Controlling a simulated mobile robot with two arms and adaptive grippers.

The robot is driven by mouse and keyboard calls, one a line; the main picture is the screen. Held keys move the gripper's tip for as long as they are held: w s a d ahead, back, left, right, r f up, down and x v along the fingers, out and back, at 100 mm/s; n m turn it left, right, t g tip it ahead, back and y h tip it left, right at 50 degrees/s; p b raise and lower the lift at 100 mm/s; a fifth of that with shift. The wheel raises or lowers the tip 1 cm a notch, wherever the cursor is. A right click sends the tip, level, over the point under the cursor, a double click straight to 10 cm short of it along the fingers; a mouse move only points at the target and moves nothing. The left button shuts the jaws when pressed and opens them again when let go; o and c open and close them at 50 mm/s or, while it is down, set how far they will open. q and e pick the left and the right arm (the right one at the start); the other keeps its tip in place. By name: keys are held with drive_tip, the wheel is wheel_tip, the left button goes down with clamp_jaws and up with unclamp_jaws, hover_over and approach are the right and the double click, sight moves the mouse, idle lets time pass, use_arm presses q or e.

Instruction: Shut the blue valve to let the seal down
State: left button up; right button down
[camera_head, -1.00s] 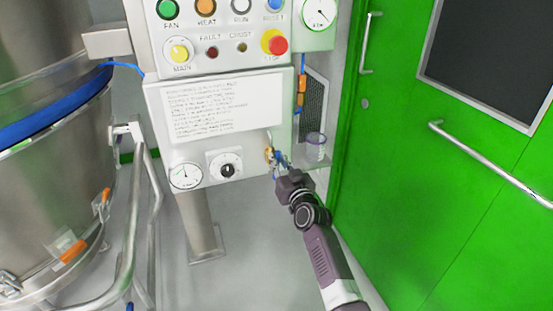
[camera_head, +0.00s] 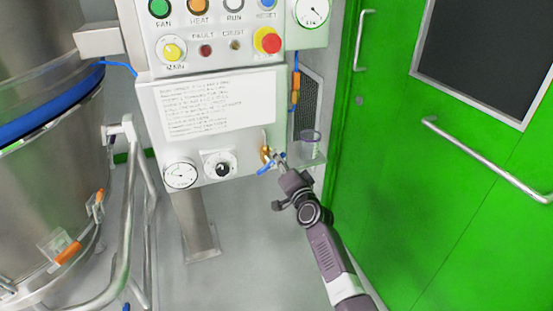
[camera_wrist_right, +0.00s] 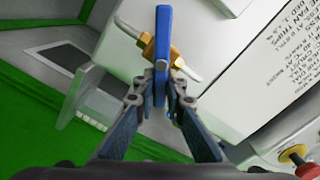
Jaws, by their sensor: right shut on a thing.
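The blue valve handle (camera_head: 264,169) sits on a brass valve body (camera_head: 265,152) at the lower right side of the white control panel. In the head view the handle slants down to the left. In the right wrist view the blue handle (camera_wrist_right: 163,45) stands upright in the picture, in front of the brass body (camera_wrist_right: 148,47) and a pale pipe. My right gripper (camera_head: 279,163) is at the handle, and its fingers (camera_wrist_right: 161,90) are shut on it from both sides. My left gripper is not in view.
The control panel (camera_head: 210,83) carries buttons, a red stop knob (camera_head: 267,41) and a lower-left gauge (camera_head: 181,174). A clear cup (camera_head: 311,140) stands on a small shelf right of the valve. A green door (camera_head: 400,170) is at right, a steel vessel (camera_head: 40,180) at left.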

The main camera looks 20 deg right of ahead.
drive_tip(key=shift+d+f+m, duration=0.1)
drive_tip(key=shift+f+m, duration=0.2)
drive_tip(key=shift+m, duration=0.6)
drive_tip(key=shift+d+f+m+b, duration=0.1)
drive_tip(key=shift+f+m+b, duration=0.05)
drive_tip(key=shift+m, duration=0.45)
drive_tip(key=shift+f+m+b, duration=0.1)
drive_tip(key=shift+m+b, duration=0.05)
drive_tip(key=shift+m, duration=0.45)
drive_tip(key=shift+f+m, duration=0.2)
drive_tip(key=shift+m, duration=0.6)
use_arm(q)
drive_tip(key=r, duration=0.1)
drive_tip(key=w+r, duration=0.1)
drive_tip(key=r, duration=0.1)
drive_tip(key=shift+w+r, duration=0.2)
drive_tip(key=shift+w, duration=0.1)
use_arm(e)
drive_tip(key=shift+m, duration=0.3)
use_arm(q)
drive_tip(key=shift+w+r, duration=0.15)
use_arm(e)
drive_tip(key=shift+f, duration=0.1)
